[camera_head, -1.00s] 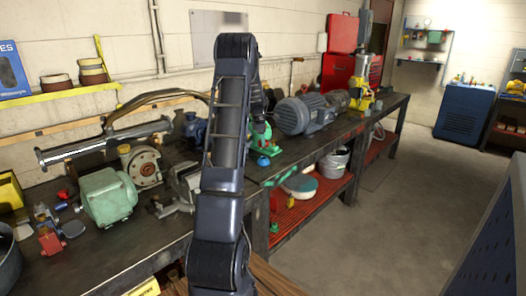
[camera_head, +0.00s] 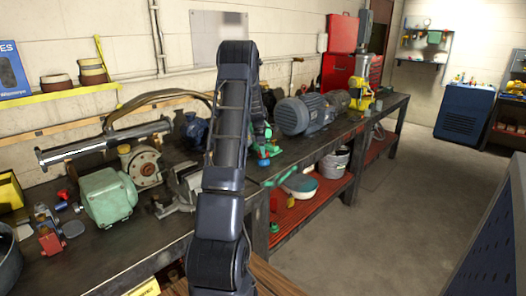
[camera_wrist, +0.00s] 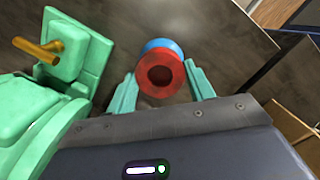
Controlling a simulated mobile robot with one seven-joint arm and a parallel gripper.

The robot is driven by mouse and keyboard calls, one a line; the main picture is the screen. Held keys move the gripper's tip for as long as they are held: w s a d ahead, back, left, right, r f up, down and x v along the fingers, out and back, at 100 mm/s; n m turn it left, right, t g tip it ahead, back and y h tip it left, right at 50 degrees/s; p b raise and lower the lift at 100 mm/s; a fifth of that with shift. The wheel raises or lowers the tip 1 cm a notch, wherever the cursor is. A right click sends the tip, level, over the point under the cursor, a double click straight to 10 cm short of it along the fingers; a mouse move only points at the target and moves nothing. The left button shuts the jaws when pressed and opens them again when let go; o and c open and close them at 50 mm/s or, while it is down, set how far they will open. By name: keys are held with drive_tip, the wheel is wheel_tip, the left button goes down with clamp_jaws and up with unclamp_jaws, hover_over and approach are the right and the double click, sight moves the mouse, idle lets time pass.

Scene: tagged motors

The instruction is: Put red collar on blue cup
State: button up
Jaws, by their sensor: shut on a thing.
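The red collar (camera_wrist: 161,72) is a flared ring with a dark hole, held between the two green fingers of my gripper (camera_wrist: 160,75) in the wrist view. The blue cup (camera_wrist: 164,46) shows just behind the collar, mostly covered by it. I cannot tell whether the collar touches or sits on the cup. In the head view the blue cup (camera_head: 263,162) is on the bench right of my arm, with a bit of red (camera_head: 264,154) just above it. My arm hides most of my gripper there.
A green machine (camera_wrist: 35,100) with a brass handle stands close to the left of my gripper. A large grey motor (camera_head: 296,115) is to the right on the dark workbench (camera_head: 100,262). Several motors and parts crowd the bench at left. The bench just right of the cup is clear.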

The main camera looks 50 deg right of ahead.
drive_tip(key=shift+f, duration=0.4)
drive_tip(key=o, duration=1.2)
wheel_tip(320, 180, up, 13)
drive_tip(key=w+a, duration=0.1)
drive_tip(key=shift+w+a, duration=0.2)
